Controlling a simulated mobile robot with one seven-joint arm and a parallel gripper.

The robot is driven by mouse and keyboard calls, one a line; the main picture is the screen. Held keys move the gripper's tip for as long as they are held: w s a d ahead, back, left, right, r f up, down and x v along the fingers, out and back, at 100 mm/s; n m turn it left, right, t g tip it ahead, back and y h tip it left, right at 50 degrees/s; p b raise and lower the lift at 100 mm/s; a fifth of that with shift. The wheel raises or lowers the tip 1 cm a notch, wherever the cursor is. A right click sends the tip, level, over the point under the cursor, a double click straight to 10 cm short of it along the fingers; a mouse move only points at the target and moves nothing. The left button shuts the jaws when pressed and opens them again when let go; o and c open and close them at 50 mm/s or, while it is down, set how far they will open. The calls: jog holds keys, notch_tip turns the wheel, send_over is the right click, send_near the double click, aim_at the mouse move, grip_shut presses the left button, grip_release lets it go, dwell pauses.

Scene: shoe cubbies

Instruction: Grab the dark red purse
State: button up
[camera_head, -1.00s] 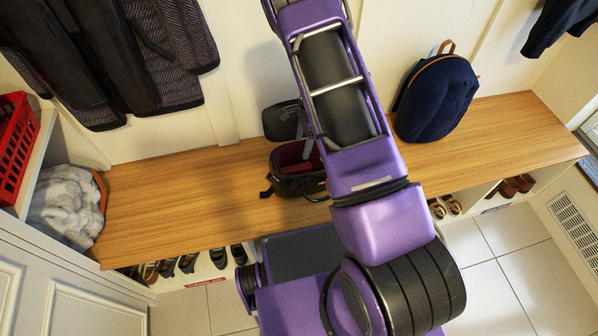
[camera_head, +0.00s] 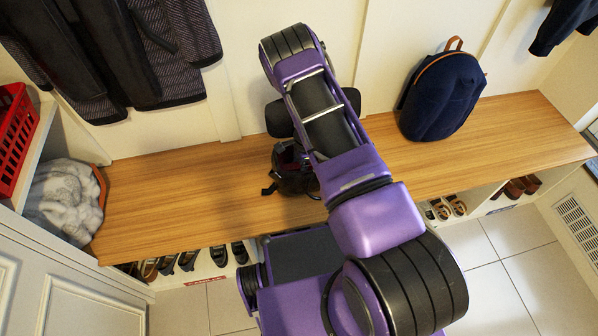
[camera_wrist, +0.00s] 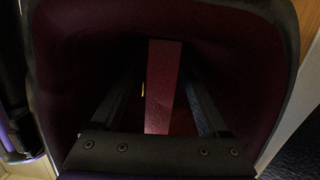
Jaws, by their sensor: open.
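The dark red purse (camera_wrist: 163,88) shows in the wrist view as a narrow upright red slab inside an open black bag with a dark maroon lining (camera_wrist: 90,55). My gripper (camera_wrist: 161,82) is open and reaches down into the bag, one finger on each side of the purse. Whether the fingers touch it I cannot tell. In the head view the black bag (camera_head: 288,182) stands on the wooden bench, partly covered by my arm. The purse cannot be made out there.
The wooden bench (camera_head: 180,195) is clear left of the bag. A navy backpack (camera_head: 442,98) stands to the right against the wall. A grey fluffy item (camera_head: 62,200) and a red basket (camera_head: 14,135) are at the left. Dark coats (camera_head: 120,55) hang above; shoes sit below the bench.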

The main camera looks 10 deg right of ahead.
jog(key=shift+a+f, duration=0.1)
jog(key=shift+f, duration=0.4)
grip_shut()
jog(key=shift+r, duration=0.1)
